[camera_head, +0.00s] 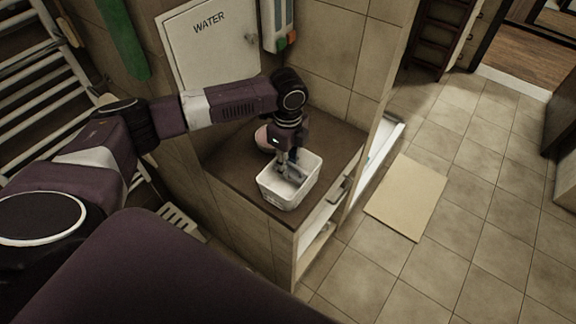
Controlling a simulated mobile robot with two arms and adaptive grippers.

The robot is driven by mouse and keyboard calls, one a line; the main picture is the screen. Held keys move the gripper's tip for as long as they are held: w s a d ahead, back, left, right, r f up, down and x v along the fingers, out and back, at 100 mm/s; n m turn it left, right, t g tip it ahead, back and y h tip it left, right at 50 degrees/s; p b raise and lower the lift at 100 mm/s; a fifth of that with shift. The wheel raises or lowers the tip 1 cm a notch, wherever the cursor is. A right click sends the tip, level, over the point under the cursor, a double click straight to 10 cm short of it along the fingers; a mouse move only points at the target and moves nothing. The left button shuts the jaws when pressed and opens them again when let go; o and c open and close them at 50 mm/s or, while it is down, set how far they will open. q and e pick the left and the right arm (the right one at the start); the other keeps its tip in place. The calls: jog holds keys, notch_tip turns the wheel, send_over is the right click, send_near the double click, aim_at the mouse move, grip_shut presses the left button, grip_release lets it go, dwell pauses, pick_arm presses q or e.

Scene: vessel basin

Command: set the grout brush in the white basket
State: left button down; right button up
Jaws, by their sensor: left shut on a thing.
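The white basket (289,200) stands on the dark top of a low cabinet. My left gripper (291,172) points down with its fingers inside the basket's opening. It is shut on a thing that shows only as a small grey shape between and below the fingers. I take this to be the grout brush, but its form is too small and too covered to tell clearly. I cannot tell whether it touches the basket's floor. My right gripper is not in view.
A pinkish round object (263,138) sits behind the basket, partly hidden by my left arm. The dark cabinet top (232,157) has free room left of the basket. A wall panel marked WATER (208,48) is behind. A beige mat (406,196) lies on the tiled floor.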

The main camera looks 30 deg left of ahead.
pick_arm(q)
jog(key=shift+f, duration=0.75)
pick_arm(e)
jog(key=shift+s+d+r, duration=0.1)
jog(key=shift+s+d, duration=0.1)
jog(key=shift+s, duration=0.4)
pick_arm(q)
jog(key=shift+f, duration=0.65)
jog(key=c, duration=1.6)
grip_release()
jog(key=shift+r, duration=0.1)
notch_tip(320, 180, up, 12)
jog(key=b, duration=0.3)
jog(key=shift+w+r, duration=0.1)
jog(key=shift+r, duration=0.5)
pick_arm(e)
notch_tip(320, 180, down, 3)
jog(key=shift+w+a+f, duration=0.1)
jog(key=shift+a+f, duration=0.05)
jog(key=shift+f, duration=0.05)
